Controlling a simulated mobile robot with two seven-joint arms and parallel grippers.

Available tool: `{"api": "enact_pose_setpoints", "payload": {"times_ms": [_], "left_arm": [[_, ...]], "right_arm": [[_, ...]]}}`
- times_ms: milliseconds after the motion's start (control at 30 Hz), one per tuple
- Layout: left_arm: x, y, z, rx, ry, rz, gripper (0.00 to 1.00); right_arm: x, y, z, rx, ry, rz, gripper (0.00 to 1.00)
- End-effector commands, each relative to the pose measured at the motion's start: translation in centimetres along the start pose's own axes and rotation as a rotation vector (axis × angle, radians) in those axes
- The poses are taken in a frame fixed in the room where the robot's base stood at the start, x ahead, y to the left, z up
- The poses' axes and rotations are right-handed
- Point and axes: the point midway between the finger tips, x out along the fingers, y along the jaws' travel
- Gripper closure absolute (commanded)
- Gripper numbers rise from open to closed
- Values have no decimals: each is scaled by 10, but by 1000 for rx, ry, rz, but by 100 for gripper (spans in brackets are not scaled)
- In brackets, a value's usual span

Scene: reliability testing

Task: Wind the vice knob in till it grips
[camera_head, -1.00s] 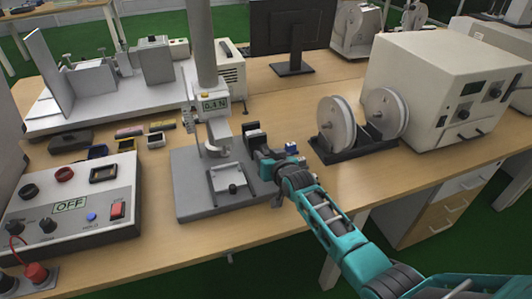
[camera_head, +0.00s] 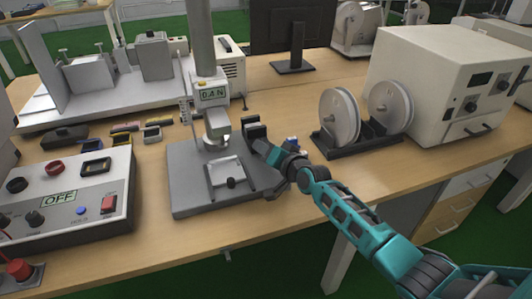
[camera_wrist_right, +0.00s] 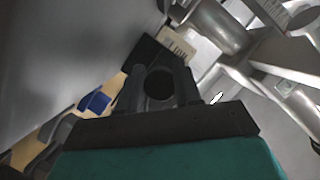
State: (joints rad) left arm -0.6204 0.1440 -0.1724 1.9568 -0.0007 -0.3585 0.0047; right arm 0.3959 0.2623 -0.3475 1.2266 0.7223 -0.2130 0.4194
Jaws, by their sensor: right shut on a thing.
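In the wrist view, the dark fingers of my right gripper (camera_wrist_right: 160,95) are shut around a dark round piece, the vice knob (camera_wrist_right: 160,84). I cannot tell how far apart the vice jaws are. My left gripper is not in view.
A light grey fixture (camera_head: 224,168) lies in front. Spools (camera_head: 340,118) stand to the right, a control box (camera_head: 75,190) to the left. The table's front middle is clear.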

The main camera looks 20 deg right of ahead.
Motion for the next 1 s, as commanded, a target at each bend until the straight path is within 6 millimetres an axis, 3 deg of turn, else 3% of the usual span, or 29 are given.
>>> {"api": "enact_pose_setpoints", "payload": {"times_ms": [400,433,600,667,1000], "left_arm": [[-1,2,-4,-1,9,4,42],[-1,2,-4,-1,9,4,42],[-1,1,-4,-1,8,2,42],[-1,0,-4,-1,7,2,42],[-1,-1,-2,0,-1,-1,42]], "right_arm": [[0,0,1,5,-3,-2,97],[0,0,1,5,-3,-2,64],[0,0,1,5,-2,-2,47],[0,0,1,5,-2,-2,42],[-5,-1,0,4,-1,-2,42]]}}
